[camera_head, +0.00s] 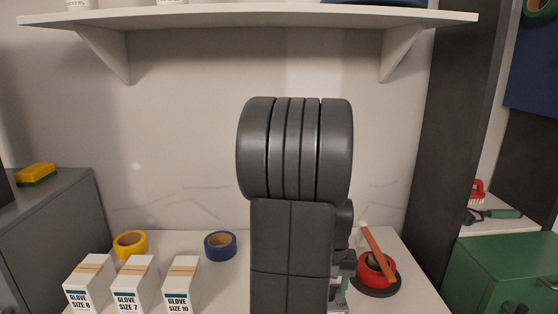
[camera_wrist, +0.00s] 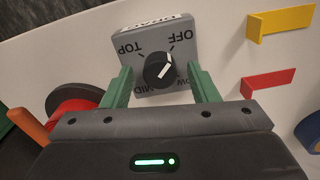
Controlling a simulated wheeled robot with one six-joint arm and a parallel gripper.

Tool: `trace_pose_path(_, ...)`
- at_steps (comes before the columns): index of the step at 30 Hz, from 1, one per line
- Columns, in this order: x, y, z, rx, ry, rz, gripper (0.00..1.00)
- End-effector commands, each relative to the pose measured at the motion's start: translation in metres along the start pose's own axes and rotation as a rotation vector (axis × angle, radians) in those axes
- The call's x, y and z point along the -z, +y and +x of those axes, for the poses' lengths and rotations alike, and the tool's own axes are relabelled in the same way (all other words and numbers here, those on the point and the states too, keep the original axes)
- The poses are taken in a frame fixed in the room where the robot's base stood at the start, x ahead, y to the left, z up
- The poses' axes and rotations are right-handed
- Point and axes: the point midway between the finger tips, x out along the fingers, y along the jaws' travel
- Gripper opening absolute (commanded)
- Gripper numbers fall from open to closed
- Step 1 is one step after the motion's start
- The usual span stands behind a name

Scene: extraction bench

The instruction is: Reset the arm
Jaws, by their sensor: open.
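My gripper shows in the wrist view (camera_wrist: 161,88) with two green fingers spread apart and nothing between them that it grips. In front of the fingers is a grey box (camera_wrist: 131,46) with a black knob (camera_wrist: 160,70) bearing a white pointer line. Its labels OFF, TOP, MID and one partly hidden word read upside down. The fingertips lie near the box's lower left and right sides in the picture; whether they touch it I cannot tell. In the head view my dark arm stands upright in the middle and hides most of the gripper and the box.
A shelf (camera_head: 250,17) spans above. Yellow (camera_wrist: 282,21) and red (camera_wrist: 268,82) pieces show in the wrist view.

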Motion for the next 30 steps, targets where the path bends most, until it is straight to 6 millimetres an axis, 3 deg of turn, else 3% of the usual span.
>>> trace_pose_path(30, -0.0002, 0.0007, 0.0002, 0.0, 0.001, 0.748, 0.54)
